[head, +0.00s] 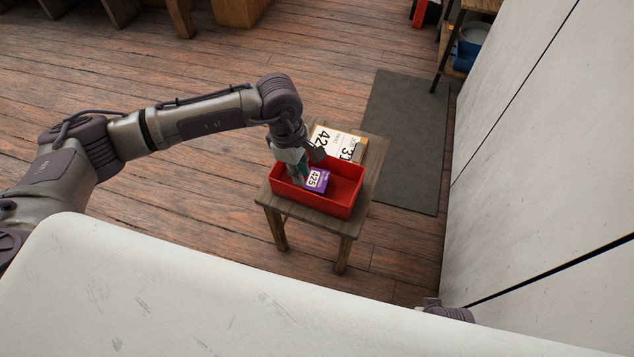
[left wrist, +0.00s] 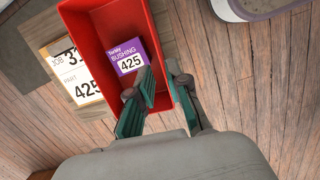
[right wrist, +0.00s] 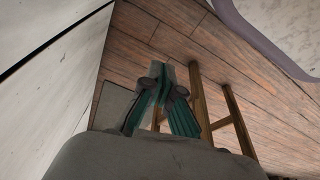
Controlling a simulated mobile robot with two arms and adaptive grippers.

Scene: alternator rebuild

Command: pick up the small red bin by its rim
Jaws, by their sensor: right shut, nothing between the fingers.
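The small red bin (head: 340,202) sits on a small wooden stool. A purple box labelled bushing 425 (head: 317,180) lies inside it; the box also shows in the left wrist view (left wrist: 127,58). My left gripper (head: 293,178) is at the bin's near-left end. In the left wrist view, its open fingers (left wrist: 161,75) straddle one wall of the bin (left wrist: 93,40), one finger inside and one outside. I see a gap between the fingertips with the red wall in it. My right gripper (right wrist: 160,80) is shut and empty, away from the bin.
A white card with job and part 425 (head: 338,143) lies beside the bin on the stool (head: 377,165). A dark mat (head: 405,140) is on the floor behind. A pale wall (head: 545,150) stands at the right. Wooden floor is clear to the left.

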